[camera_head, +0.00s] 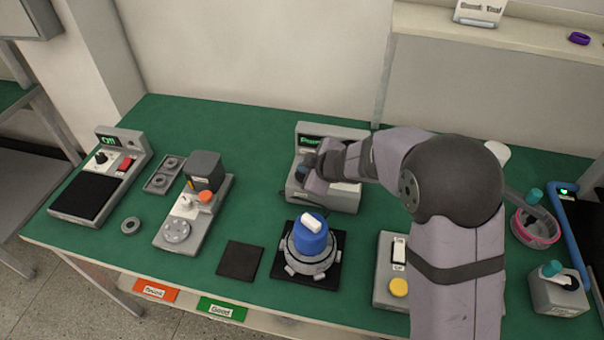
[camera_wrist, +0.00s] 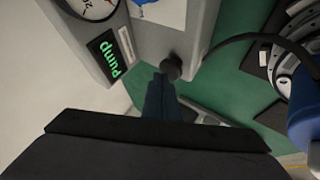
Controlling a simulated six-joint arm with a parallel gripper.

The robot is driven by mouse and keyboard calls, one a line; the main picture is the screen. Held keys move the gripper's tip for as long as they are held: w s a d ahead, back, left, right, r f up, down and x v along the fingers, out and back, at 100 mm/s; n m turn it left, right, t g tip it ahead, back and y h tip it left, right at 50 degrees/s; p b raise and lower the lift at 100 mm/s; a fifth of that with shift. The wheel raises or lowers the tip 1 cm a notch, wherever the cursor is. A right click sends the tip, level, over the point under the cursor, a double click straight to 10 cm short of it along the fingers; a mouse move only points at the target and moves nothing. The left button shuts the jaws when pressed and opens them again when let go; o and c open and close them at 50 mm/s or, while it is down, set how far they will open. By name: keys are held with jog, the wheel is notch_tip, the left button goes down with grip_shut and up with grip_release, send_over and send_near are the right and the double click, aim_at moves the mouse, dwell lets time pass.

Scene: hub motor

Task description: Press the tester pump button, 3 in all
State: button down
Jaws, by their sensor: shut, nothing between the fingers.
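The grey tester (camera_head: 345,132) stands at the back middle of the green bench, partly hidden by my arm. In the wrist view, the tester (camera_wrist: 205,25) shows a gauge and a green lit display (camera_wrist: 109,57) reading "Pump". A dark round knob-like part (camera_wrist: 172,66) sits on its side, just beyond my fingertips; I cannot tell if it is the pump button or if they touch. My gripper (camera_wrist: 161,84) is shut and empty. In the head view my gripper (camera_head: 301,172) is at the tester's front left. The hub motor (camera_head: 310,245), with a blue top, stands on a black pad in front.
A dark hose (camera_wrist: 240,40) runs from near the knob-like part toward the hub motor. A grey switch box (camera_head: 398,288) with a yellow button stands right of the motor. A square dark pad (camera_head: 240,260) lies left of it. Other devices stand at left.

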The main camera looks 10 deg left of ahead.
jog(key=shift+f+b, duration=0.8)
jog(key=shift+f, duration=0.2)
dwell(0.7)
jog(key=shift+r, duration=0.1)
jog(key=shift+r+p, duration=1.35)
jog(key=shift+p, duration=0.2)
jog(key=shift+r, duration=0.15)
notch_tip(320, 180, up, 5)
jog(key=p, duration=0.5)
dwell(2.2)
notch_tip(320, 180, up, 4)
jog(key=p, duration=0.4)
jog(key=shift+f, duration=0.2)
jog(key=shift+f, duration=0.2)
